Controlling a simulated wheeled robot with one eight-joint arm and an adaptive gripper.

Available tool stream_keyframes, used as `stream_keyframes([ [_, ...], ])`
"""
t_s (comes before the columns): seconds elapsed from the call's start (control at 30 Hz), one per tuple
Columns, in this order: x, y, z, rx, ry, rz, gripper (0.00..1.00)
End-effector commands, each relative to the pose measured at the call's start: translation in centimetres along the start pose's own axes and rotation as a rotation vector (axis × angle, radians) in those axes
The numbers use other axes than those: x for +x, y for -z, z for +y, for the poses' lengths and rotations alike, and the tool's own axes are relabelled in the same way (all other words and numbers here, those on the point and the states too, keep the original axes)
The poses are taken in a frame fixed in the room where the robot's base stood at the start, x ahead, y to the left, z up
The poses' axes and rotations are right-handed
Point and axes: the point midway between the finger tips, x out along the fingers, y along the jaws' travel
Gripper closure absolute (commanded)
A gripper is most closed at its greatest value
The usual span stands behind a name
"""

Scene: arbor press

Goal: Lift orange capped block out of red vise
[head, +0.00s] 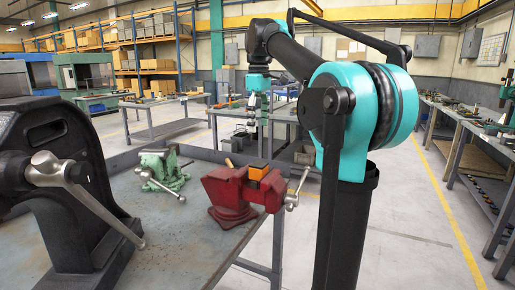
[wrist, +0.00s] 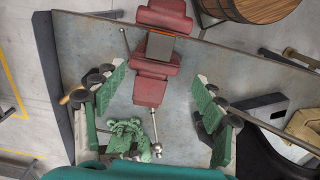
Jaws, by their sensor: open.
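The red vise (head: 228,193) stands on the grey workbench near its right edge. The orange capped block (head: 259,171) sits between its jaws, with the orange cap at the top and a darker body below. In the wrist view the block (wrist: 160,47) shows a grey face with an orange edge, between the red vise parts (wrist: 150,91). My gripper (head: 252,116) hangs higher than the vise, apart from it, pointing down. In the wrist view its green-padded fingers (wrist: 157,98) are spread wide and empty, and the block lies toward the top of the picture from the gap between them.
A green vise (head: 163,167) stands left of the red one; it also shows low in the wrist view (wrist: 125,132). A large black press (head: 60,190) fills the left of the bench. A wooden barrel (wrist: 252,8) is at the wrist view's top right. The workbench (head: 180,232) has bare room in front.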

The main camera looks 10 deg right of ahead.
Motion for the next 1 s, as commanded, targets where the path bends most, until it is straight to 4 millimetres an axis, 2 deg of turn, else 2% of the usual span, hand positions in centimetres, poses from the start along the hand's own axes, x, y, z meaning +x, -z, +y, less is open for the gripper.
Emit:
stream_keyframes([
  [0.7, 12.7, 0.0, 0.0, 0.002, -0.001, 0.001, 0.29],
  [1.0, 15.8, 0.0, 0.0, 0.002, -0.001, 0.001, 0.29],
])
